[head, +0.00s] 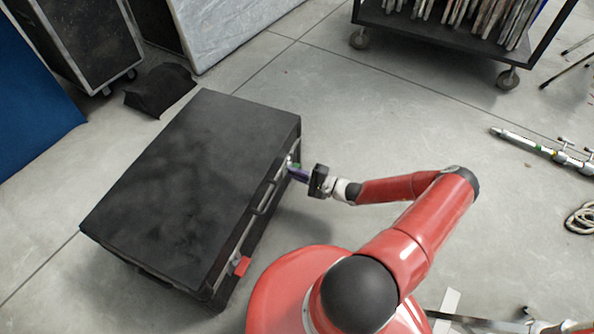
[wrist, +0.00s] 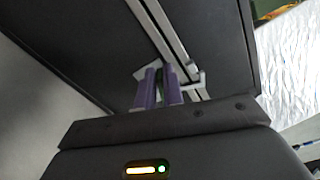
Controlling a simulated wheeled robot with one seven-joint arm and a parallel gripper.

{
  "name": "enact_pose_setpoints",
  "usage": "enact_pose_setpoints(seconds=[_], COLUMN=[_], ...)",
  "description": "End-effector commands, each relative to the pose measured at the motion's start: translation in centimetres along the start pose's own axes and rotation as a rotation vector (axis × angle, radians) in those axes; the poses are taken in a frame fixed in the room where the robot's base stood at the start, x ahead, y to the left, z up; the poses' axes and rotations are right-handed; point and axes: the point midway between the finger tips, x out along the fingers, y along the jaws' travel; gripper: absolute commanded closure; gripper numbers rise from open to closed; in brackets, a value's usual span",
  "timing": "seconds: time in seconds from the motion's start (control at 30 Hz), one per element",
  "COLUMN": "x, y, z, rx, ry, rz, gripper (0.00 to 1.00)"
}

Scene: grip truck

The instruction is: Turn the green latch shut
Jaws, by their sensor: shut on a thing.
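A black case (head: 190,180) lies on the floor left of my arm, its lid closed. The green latch (head: 291,160) is on the case's front side near its far right corner; only a small bit of green shows in the head view. In the wrist view a sliver of green (wrist: 166,68) shows between the purple fingers. My gripper (head: 293,171) is at the latch, its fingers shut on it; it also shows in the wrist view (wrist: 160,75). The fingers hide most of the latch, so I cannot tell its angle.
A red latch (head: 242,265) is at the near end of the same side, and a handle (head: 266,196) lies between the two. A wheeled rack (head: 440,30) stands at the back right. The floor right of the case is mostly clear.

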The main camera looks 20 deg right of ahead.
Motion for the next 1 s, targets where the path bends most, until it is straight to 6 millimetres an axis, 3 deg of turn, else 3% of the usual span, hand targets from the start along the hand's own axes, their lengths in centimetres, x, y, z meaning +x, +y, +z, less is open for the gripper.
enact_pose_setpoints(seconds=[0.43,1.0], x=[-0.1,-0.1], y=[0.8,1.1], z=[-0.1,-0.2], rx=[-0.291,-0.368], ry=[0.0,0.0], rz=[0.0,0.003], gripper=[1.0,1.0])
